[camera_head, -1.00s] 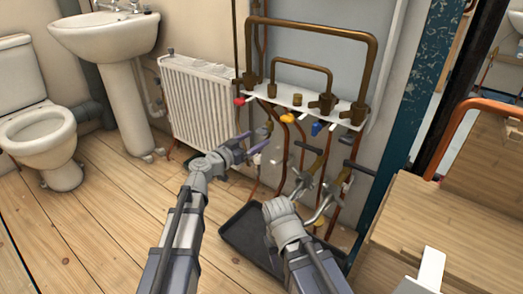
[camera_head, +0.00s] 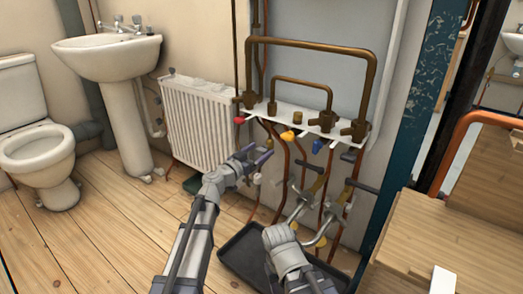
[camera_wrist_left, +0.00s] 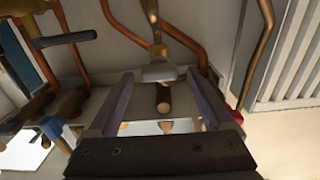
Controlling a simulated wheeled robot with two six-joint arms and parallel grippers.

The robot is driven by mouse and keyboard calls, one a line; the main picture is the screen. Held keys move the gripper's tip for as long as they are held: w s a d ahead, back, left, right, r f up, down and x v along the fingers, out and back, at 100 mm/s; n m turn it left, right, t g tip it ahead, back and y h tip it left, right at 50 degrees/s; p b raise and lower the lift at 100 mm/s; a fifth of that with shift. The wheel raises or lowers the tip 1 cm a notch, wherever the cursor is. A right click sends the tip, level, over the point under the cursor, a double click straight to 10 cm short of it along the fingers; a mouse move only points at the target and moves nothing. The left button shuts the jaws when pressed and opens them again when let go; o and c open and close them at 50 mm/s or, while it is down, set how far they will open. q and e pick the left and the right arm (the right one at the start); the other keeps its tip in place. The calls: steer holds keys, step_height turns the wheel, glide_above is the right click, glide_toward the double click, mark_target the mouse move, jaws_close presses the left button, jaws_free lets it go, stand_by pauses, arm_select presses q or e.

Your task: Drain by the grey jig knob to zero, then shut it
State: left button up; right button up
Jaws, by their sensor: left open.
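My left gripper (camera_head: 257,153) is open at the pipework, below the red knob (camera_head: 239,121). In the left wrist view, a grey crosspiece (camera_wrist_left: 163,73) on a brass-ended fitting lies between its two purple fingers; it looks like the grey knob, with the jaws around it but not closed on it. Whether they touch it is not clear. A small pale piece (camera_head: 257,178) shows just below this gripper in the head view. A yellow knob (camera_head: 287,136) and a blue knob (camera_head: 318,146) sit farther right under the white rail.
A black tray (camera_head: 236,262) lies on the floor below the pipes. Copper pipes, silver curved tubes (camera_head: 302,205) and dark levers crowd the right side. A white radiator (camera_head: 198,120) stands left of the pipes. The wooden floor at left is open.

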arm_select(q)
steer(key=shift+x, duration=0.8)
steer(key=shift+c, duration=0.2)
jaws_close()
